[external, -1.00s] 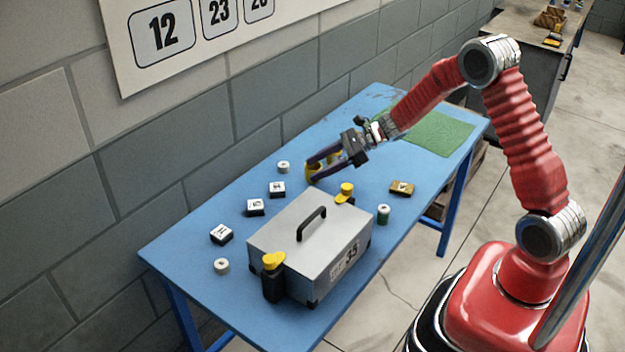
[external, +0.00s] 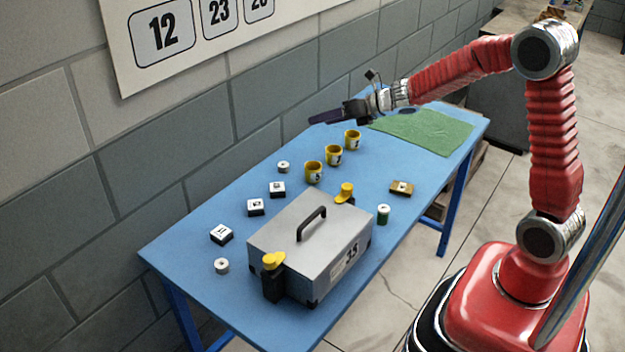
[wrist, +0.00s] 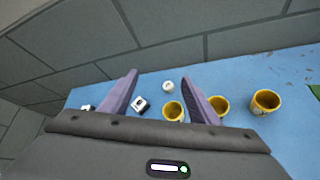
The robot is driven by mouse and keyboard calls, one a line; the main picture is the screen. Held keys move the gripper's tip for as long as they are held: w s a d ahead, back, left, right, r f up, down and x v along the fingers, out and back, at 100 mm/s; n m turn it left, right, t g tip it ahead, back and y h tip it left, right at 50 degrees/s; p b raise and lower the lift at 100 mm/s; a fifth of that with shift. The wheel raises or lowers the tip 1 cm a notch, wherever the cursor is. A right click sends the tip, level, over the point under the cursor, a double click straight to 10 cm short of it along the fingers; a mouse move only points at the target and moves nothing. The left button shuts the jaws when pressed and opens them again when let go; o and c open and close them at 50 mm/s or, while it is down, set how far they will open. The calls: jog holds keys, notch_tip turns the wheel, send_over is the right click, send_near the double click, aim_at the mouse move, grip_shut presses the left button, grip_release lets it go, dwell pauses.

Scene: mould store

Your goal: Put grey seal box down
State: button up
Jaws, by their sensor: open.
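The grey seal box (external: 300,240) sits flat on the blue table (external: 205,200) near its front end. It has a black handle (external: 311,224) on its lid, a 35 label on its side and two yellow-topped black clamps (external: 273,275) at its ends. My gripper (external: 318,117) is open and empty, above the far part of the table and well away from the box. In the wrist view its two purple fingers (wrist: 162,95) are spread with nothing held between them. The box does not show in the wrist view.
Yellow cups (external: 333,155) stand in a row beyond the box, below my gripper. Several small white-topped blocks (external: 222,234) lie along the wall side. A green-sided round piece (external: 383,214) and a brown block (external: 401,188) lie to the right. A green mat (external: 425,132) covers the far end.

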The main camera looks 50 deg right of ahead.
jog(key=s+d+r+m+g+h, duration=0.1)
jog(key=s+r+m+h, duration=0.2)
jog(key=s+r+m, duration=0.35)
jog(key=s+d+r+m+g+h, duration=0.1)
jog(key=s+d+r+m+h, duration=0.15)
jog(key=s+m, duration=0.7)
jog(key=s+a+f+m+g+y, duration=0.1)
jog(key=s+a+m+g, duration=0.1)
jog(key=s+a+m, duration=0.3)
jog(key=s+a+f+m+g+y, duration=0.2)
jog(key=s+a+m, duration=0.3)
jog(key=s+m, duration=0.6)
jog(key=s, duration=0.6)
jog(key=shift+s+a+f+m, duration=0.15)
jog(key=shift+s+a+m, duration=0.05)
jog(key=shift+s+m, duration=0.1)
dwell(3.9)
